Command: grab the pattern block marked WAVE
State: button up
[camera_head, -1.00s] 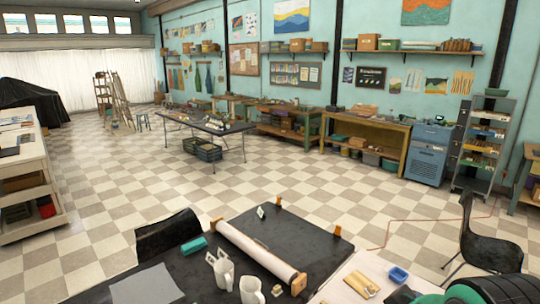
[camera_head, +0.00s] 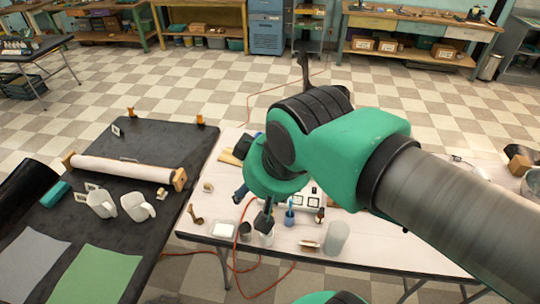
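No marking that reads WAVE is legible, so I cannot tell which small piece is the pattern block. Small candidates on the pale table are a beige piece (camera_head: 208,187), a brown wooden piece (camera_head: 195,215), a small brown piece (camera_head: 320,215) and a flat wooden-handled piece (camera_head: 309,245). Another small beige piece (camera_head: 161,193) lies on the dark table. My green and black arm comes in from the right over the pale table. My gripper (camera_head: 252,206) shows below its wrist as two dark fingers that look apart, with nothing visible between them. The arm hides part of the table.
The pale table (camera_head: 350,262) holds a white dish (camera_head: 222,230), a dark cup (camera_head: 245,230), a blue cup (camera_head: 289,218) and a translucent cylinder (camera_head: 336,237). The dark table (camera_head: 185,140) on the left holds a roller (camera_head: 122,169), two white jugs (camera_head: 138,206) and paper sheets. A red cord (camera_head: 240,268) hangs in front.

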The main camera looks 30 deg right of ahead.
jog(key=w+d+r+m+g, duration=0.1)
jog(key=w+d+r+m, duration=0.15)
jog(key=w, duration=0.65)
jog(key=w+d+r+m, duration=0.1)
jog(key=w+d+m, duration=0.3)
jog(key=w, duration=0.5)
jog(key=w+d+f+m+g+p, duration=0.1)
jog(key=w+d+f+m, duration=0.3)
jog(key=w, duration=0.4)
jog(key=w+d+f+m+g+p, duration=0.1)
jog(key=w+d+f+m, duration=0.2)
jog(key=w+d, duration=0.45)
jog(key=w+d+f+m+g, duration=0.1)
jog(key=w+d+f+m, duration=0.5)
jog(key=w+d+f, duration=0.65)
jog(key=w+d+f+m, duration=0.1)
jog(key=d+f+m, duration=0.1)
jog(key=f, duration=0.5)
jog(key=w+d+f+m+g, duration=0.1)
jog(key=w+d+f+m, duration=0.1)
jog(key=d+f, duration=0.3)
jog(key=w+d+f+m, duration=0.1)
jog(key=d+f+m, duration=0.1)
jog(key=f, duration=0.9)
jog(key=shift+w+d+g+p, duration=0.25)
jog(key=shift+d+p, duration=0.2)
jog(key=shift+d, duration=0.35)
jog(key=shift+f, duration=0.2)
jog(key=shift+f+b, duration=0.35)
jog(key=shift+f, duration=3.85)
